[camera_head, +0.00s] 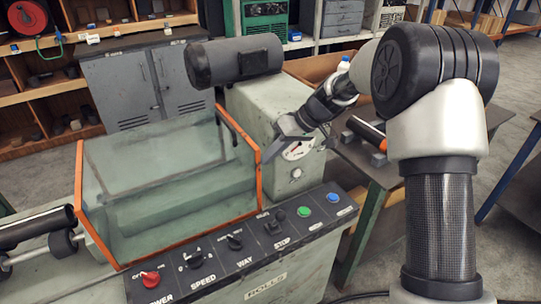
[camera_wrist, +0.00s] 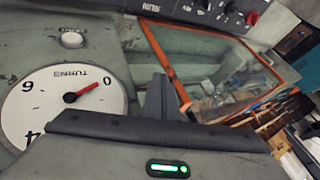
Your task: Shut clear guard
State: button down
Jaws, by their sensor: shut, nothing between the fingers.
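The clear guard (camera_head: 165,180) is a see-through box with orange edges over the machine bed at left centre. Its front edge comes down close to the control panel. I cannot tell whether it is fully seated. In the wrist view its orange-framed pane (camera_wrist: 215,65) lies beyond my fingers. My gripper (camera_head: 277,145) is shut and empty, just right of the guard's right orange edge and in front of the machine's headstock. The fingers (camera_wrist: 160,97) stand near the frame in the wrist view; contact cannot be made out.
The headstock (camera_head: 250,100) carries a dark motor (camera_head: 235,61) on top and a round dial (camera_head: 298,150), also large in the wrist view (camera_wrist: 50,105). The control panel (camera_head: 240,240) with knobs and buttons runs along the front. A table (camera_head: 350,155) with parts stands at right.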

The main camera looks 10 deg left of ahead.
aim_at(100, 219)
jog(key=s+a+b, duration=0.1)
jog(key=s+a, duration=0.3)
jog(key=a, duration=0.1)
jog(key=s+a+b, duration=0.2)
jog(key=s+a, duration=0.2)
jog(key=a, duration=0.2)
jog(key=s+a+b, duration=0.2)
jog(key=s+a, duration=0.2)
jog(key=a, duration=0.1)
jog(key=shift+s+a+f, duration=0.1)
jog(key=shift+s+a, duration=0.15)
jog(key=shift+s, duration=0.05)
jog(key=s+a, duration=0.4)
jog(key=a, duration=0.2)
jog(key=s+a+p, duration=0.1)
jog(key=s+a, duration=0.4)
jog(key=a, duration=0.1)
jog(key=s+a, duration=0.4)
jog(key=a, duration=0.2)
jog(key=shift+s+a+p, duration=0.1)
jog(key=shift+s+p, duration=0.3)
jog(key=shift+r, duration=0.2)
jog(key=shift+a, duration=0.1)
